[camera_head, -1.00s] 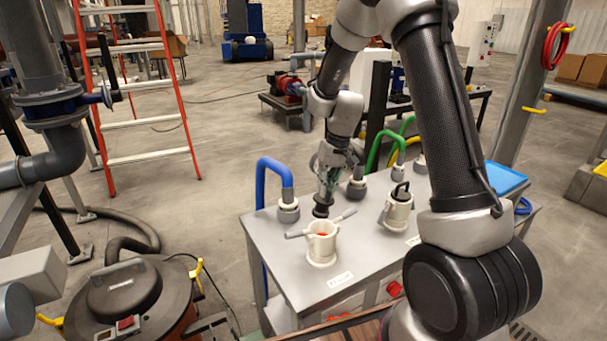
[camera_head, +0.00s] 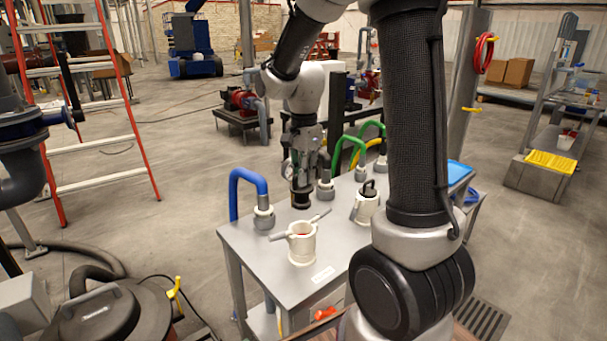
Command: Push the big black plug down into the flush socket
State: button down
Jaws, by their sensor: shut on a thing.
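My gripper (camera_head: 302,182) points down over the back of the grey bench and is shut on a dark, thick cylindrical piece, which I take to be the big black plug (camera_head: 301,200). The plug shows behind a cream socket (camera_head: 302,245) with two side levers and a red interior. The plug is apart from this socket. I cannot tell whether it touches the bench top or hangs above it. Which fitting is the flush socket cannot be told for sure; a label lies in front of the cream one. My fingers are small and partly blurred into the plug.
The bench top (camera_head: 262,262) also carries a blue hose (camera_head: 247,175), green hoses (camera_head: 347,142) and a second cream fitting (camera_head: 365,207) with a black handle. A blue tray (camera_head: 458,172) is at the back right. A red ladder (camera_head: 130,110) stands left. The front left bench top is clear.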

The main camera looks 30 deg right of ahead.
aim_at(304, 196)
jog(key=shift+f, duration=3.35)
jog(key=shift+f, duration=1.75)
jog(key=c, duration=1.5)
grip_release()
jog(key=shift+o, duration=0.2)
